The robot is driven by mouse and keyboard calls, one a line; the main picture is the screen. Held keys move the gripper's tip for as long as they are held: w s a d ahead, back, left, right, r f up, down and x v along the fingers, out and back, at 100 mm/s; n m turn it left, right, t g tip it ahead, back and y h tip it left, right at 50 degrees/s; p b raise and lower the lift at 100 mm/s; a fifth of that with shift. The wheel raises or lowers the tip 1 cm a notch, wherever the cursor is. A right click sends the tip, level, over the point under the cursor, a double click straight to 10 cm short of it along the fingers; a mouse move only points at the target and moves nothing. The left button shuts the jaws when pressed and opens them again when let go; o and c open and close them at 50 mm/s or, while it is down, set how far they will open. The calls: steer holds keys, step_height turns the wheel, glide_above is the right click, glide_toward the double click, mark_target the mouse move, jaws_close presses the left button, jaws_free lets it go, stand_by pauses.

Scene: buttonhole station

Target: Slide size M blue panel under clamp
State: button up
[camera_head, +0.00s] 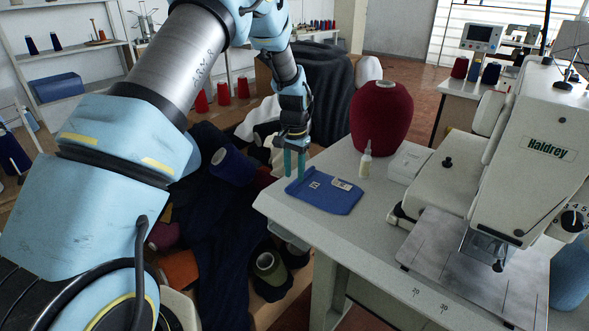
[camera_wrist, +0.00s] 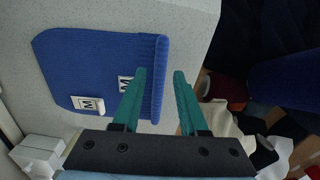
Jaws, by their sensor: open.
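The blue panel (camera_head: 325,194) lies flat near the left edge of the white work table. In the wrist view the panel (camera_wrist: 85,70) shows a ribbed edge and two white labels, each marked M. My gripper (camera_head: 294,165) is above the panel's left end, fingers pointing down. In the wrist view its green fingers (camera_wrist: 162,75) are apart, with one over the panel by the ribbed edge and the other beyond the edge. The clamp area (camera_head: 485,246) of the Haldrey machine stands to the right, above a metal plate (camera_head: 458,262).
A large dark red yarn cone (camera_head: 381,117), a small glue-like bottle (camera_head: 366,160) and a white box (camera_head: 409,162) stand behind the panel. Bins of fabric and spools (camera_head: 270,268) lie left of the table. The table between panel and machine is clear.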

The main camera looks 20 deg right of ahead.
steer(key=shift+r, duration=0.1)
steer(key=shift+r+p, duration=0.15)
steer(key=shift+p, duration=0.55)
steer(key=p, duration=0.2)
steer(key=shift+p, duration=0.4)
steer(key=shift+f, duration=0.5)
steer(key=shift+f+b, duration=0.55)
steer(key=shift+f, duration=0.3)
jaws_close()
steer(key=shift+r, duration=0.15)
